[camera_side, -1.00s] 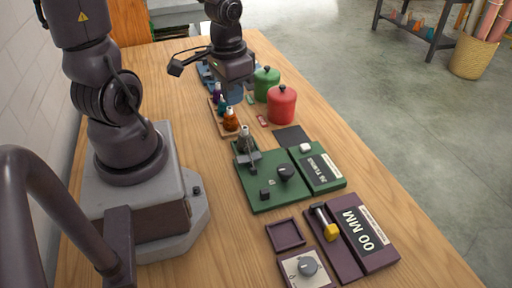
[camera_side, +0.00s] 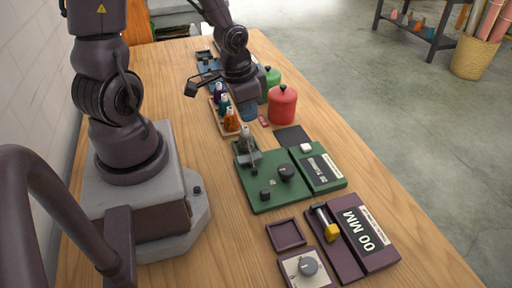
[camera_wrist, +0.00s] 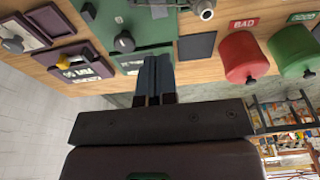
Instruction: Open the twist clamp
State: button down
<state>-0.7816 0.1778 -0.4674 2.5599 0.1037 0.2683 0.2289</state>
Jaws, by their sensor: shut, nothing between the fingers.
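A green board (camera_side: 266,199) lies mid-table. I cannot tell for sure which of these is the twist clamp. My gripper (camera_side: 249,111) is above the table beyond the board, beside the red canister. In the wrist view my blue fingers (camera_wrist: 156,75) are together and empty. There the green board (camera_wrist: 150,30) is ahead of them, with the knob (camera_wrist: 124,42) to the left and the clamp (camera_wrist: 203,9) upper right.
A red canister (camera_side: 282,104) and a green one (camera_side: 271,82) stand near my gripper. A tray of small bottles (camera_side: 230,119) is to its left. A dark pad (camera_side: 291,137) lies behind the board. A purple panel (camera_side: 366,243) and small tray (camera_side: 286,234) are nearer the camera.

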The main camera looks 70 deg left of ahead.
aim_at(257, 155)
jog(key=f, duration=0.4)
jog(key=w+f, duration=0.1)
jog(key=f, duration=0.2)
jog(key=w+f, duration=0.1)
jog(key=f, duration=0.3)
jog(key=shift+f, duration=0.3)
jog(key=shift+f+g, duration=0.2)
jog(key=shift+g, duration=0.1)
jog(key=shift+s, duration=0.1)
jog(key=shift+s+r, duration=0.4)
jog(key=shift+s, duration=0.25)
